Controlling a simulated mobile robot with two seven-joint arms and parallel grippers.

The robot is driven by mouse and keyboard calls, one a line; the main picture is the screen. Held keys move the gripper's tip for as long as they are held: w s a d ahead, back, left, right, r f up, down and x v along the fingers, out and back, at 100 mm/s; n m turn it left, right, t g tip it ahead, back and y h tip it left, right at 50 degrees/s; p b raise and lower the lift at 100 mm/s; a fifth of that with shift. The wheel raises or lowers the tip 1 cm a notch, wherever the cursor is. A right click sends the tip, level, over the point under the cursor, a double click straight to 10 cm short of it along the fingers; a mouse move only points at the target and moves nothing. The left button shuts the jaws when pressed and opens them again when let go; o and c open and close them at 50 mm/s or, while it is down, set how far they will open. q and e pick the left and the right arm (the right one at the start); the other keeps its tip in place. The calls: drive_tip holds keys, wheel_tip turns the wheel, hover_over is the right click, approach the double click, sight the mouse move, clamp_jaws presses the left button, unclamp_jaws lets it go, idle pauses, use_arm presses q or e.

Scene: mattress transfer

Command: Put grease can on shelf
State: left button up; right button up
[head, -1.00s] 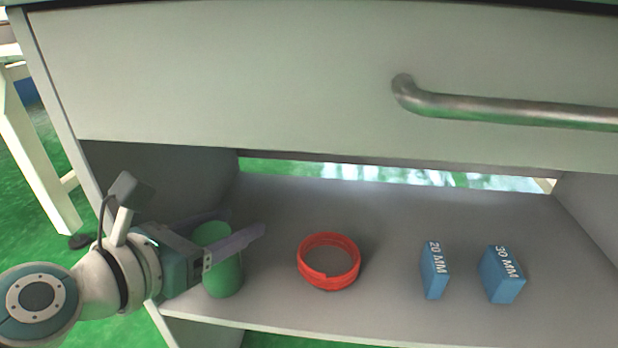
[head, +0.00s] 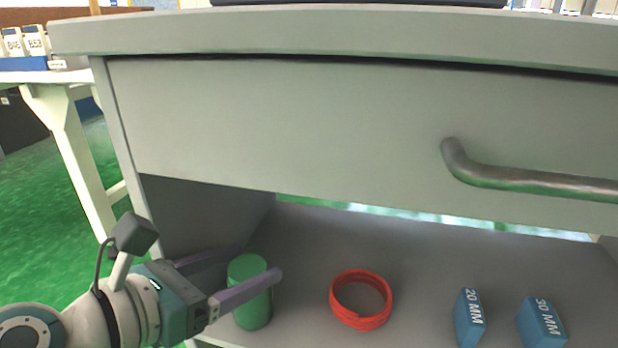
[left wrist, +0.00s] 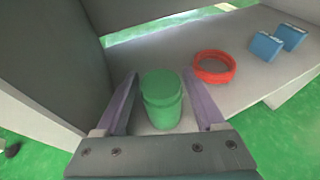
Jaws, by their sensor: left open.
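A green can (head: 252,296), the grease can by its look, stands upright on the grey shelf (head: 410,270) under the drawer, near the shelf's left end. My left gripper (head: 262,262) is open, with one finger on each side of the can's upper part. In the left wrist view the can (left wrist: 162,100) stands between the two spread fingers, with gaps at both sides. The near finger hides a small part of the can in the head view. My right gripper is not in view.
A red ring-shaped coil (head: 361,299) lies to the can's right. Two blue blocks, marked 20 MM (head: 469,318) and 30 MM (head: 541,322), stand farther right. The closed drawer front (head: 300,130) with a metal handle (head: 520,180) overhangs the shelf.

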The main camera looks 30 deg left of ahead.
use_arm(q)
drive_tip(key=v, duration=0.7)
drive_tip(key=s+d+f+m+g+h, duration=0.1)
drive_tip(key=s+d+m+g+h, duration=0.15)
drive_tip(key=d+m, duration=0.6)
drive_tip(key=s+d+m+g+h, duration=0.1)
drive_tip(key=s+d+m+g, duration=0.2)
drive_tip(key=m, duration=1)
drive_tip(key=s+a+f+m+g+y, duration=0.1)
drive_tip(key=s+a+m+g+y, duration=0.3)
drive_tip(key=m, duration=1)
drive_tip(key=shift+s+a+m+g+y, duration=0.35)
drive_tip(key=shift+s+a+y, duration=0.45)
drive_tip(key=shift+a, duration=0.1)
